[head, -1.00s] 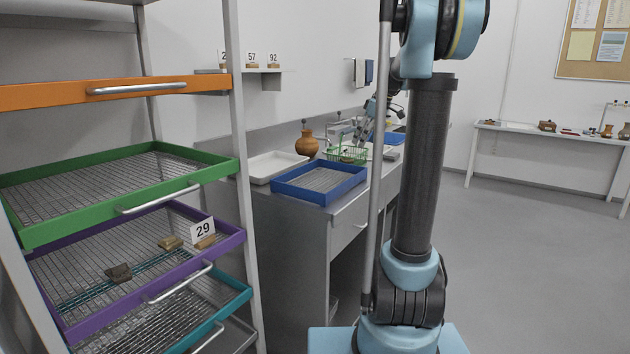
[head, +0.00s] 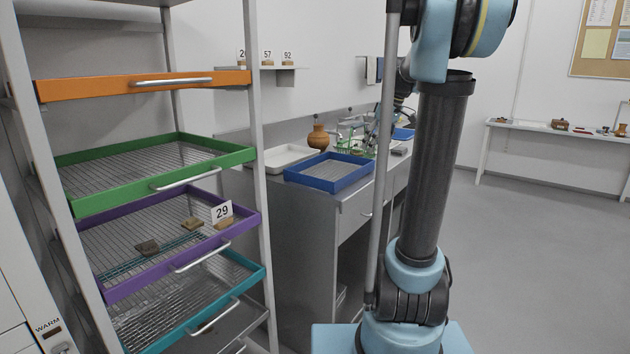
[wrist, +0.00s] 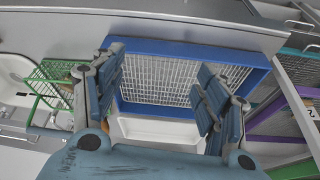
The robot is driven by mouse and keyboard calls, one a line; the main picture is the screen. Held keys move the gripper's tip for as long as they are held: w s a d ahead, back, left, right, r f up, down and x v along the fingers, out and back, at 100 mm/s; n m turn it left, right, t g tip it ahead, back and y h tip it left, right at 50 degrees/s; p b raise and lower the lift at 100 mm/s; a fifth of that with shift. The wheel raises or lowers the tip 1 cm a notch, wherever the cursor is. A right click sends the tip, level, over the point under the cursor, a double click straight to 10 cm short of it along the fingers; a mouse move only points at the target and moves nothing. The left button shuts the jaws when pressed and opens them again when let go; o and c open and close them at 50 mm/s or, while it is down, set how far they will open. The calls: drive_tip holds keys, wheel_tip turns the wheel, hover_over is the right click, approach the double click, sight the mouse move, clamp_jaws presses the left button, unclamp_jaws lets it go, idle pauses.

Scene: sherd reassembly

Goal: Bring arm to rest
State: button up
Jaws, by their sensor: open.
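My gripper (wrist: 160,90) is open and empty in the wrist view, its two blue-padded fingers spread apart. Between and beyond the fingers is the blue tray (wrist: 175,45) with a wire mesh bottom. In the head view the blue tray (head: 336,186) sits on the grey counter. My arm stands upright on the right of the head view. Its far end reaches over the counter behind the blue tray, and the gripper is partly hidden there by my own arm.
A rack at left holds an orange drawer (head: 60,90), a green tray (head: 110,203), a purple tray (head: 125,290) with sherds and a card 29 (head: 222,211), and a teal tray (head: 255,280). A brown jar (head: 318,137) stands on the counter. The floor at right is clear.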

drive_tip(key=s+f+m+h, duration=0.1)
drive_tip(key=s+f+m, duration=0.2)
drive_tip(key=s+f, duration=0.4)
drive_tip(key=s+a+f+m+h, duration=0.1)
drive_tip(key=s+f+m, duration=0.2)
drive_tip(key=s+f, duration=0.5)
drive_tip(key=s+a+f+m, duration=0.1)
drive_tip(key=s+f, duration=0.7)
drive_tip(key=s, duration=1.1)
drive_tip(key=shift+s+m+g+h, duration=0.2)
drive_tip(key=shift+m+g+h, duration=0.15)
drive_tip(key=shift+m, duration=0.55)
drive_tip(key=shift+w+a+f, duration=0.1)
drive_tip(key=shift+w+f, duration=0.1)
drive_tip(key=shift+w, duration=0.25)
